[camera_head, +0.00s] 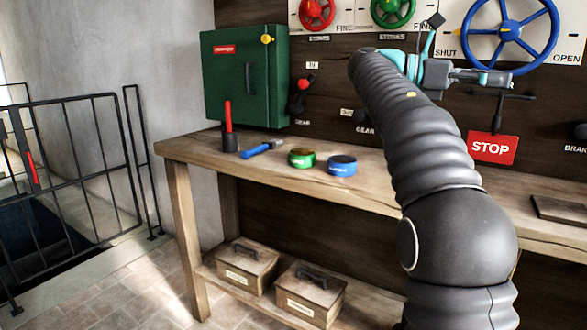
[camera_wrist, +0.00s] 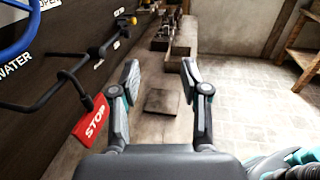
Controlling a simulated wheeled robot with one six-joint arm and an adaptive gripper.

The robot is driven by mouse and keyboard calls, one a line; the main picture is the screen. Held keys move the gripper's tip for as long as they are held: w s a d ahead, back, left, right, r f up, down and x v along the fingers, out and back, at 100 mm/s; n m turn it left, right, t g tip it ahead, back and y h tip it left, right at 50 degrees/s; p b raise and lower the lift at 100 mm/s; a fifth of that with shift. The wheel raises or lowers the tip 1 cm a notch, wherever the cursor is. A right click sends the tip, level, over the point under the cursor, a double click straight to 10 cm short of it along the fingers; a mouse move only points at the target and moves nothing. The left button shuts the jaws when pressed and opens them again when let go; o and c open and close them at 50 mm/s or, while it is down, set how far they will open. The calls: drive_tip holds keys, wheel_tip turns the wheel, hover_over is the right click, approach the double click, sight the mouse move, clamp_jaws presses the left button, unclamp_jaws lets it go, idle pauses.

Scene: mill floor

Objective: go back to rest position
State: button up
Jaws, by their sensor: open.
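My gripper shows in the wrist view (camera_wrist: 160,82) with its two fingers spread apart and nothing between them. It is above the workbench (camera_wrist: 150,122). In the head view my arm reaches up from the lower right, and my gripper (camera_head: 490,78) is at the panel, just below the blue wheel (camera_head: 508,32) and above the red STOP sign (camera_head: 492,149). A dark handle bar near the sign lies close to the gripper; I cannot tell whether they touch.
On the bench (camera_head: 190,149) are a red-handled tool in a holder (camera_head: 229,130), a blue-handled tool (camera_head: 262,148), a green tin (camera_head: 301,158) and a blue tin (camera_head: 342,166). A green cabinet (camera_head: 222,90) stands at the back left. A black railing (camera_head: 85,140) bounds the left.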

drive_tip(key=s+f+t+y, duration=0.45)
drive_tip(key=f+t, duration=0.25)
drive_tip(key=f, duration=0.5)
drive_tip(key=s+a+f+m+t+y, duration=0.1)
drive_tip(key=s+a+f+m+y, duration=0.3)
drive_tip(key=f, duration=0.6)
drive_tip(key=s+a+f+m+t+y+b, duration=0.1)
drive_tip(key=s+a+f+m+y, duration=0.3)
drive_tip(key=s+a+f, duration=0.5)
drive_tip(key=s+a+f+m+t+y, duration=0.2)
drive_tip(key=s+a+f+m+y, duration=0.2)
drive_tip(key=f, duration=0.6)
drive_tip(key=s+a+m, duration=0.1)
drive_tip(key=s+a, duration=0.1)
drive_tip(key=shift+s+a+f+m+b, duration=0.2)
drive_tip(key=shift+s+f+m+b, duration=0.1)
drive_tip(key=shift+f+m, duration=0.1)
